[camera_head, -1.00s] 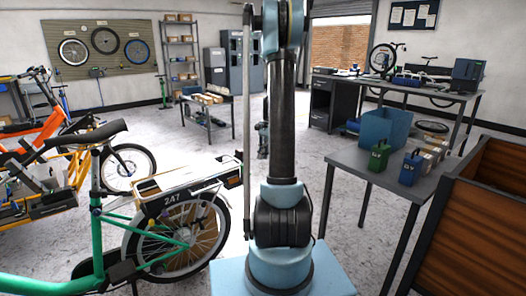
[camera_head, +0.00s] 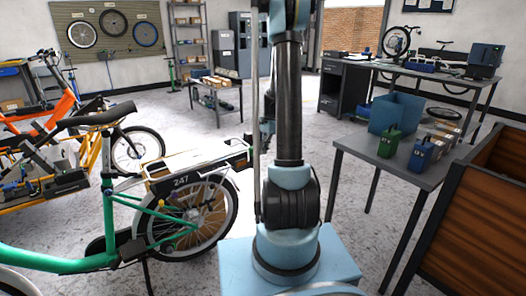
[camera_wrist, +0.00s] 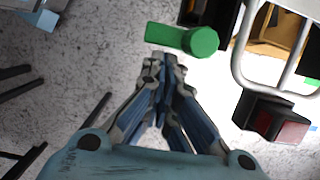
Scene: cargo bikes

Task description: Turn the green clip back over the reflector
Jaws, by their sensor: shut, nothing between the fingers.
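The green clip (camera_wrist: 182,38) shows in the wrist view as a lever with a round end at its right and a flat arm pointing left. Its round end lies beside a black part of the bike. The red reflector (camera_wrist: 289,128) sits in a dark housing under the grey rack tube, to the right and lower in the picture; the clip is not over it. My gripper (camera_wrist: 160,58) is shut and empty, its tips just below the clip's arm in the picture. I cannot tell whether they touch.
The green cargo bike (camera_head: 110,235) with its white rear rack (camera_head: 200,165) stands left of my arm. A wooden-sided box (camera_head: 470,235) is at front right.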

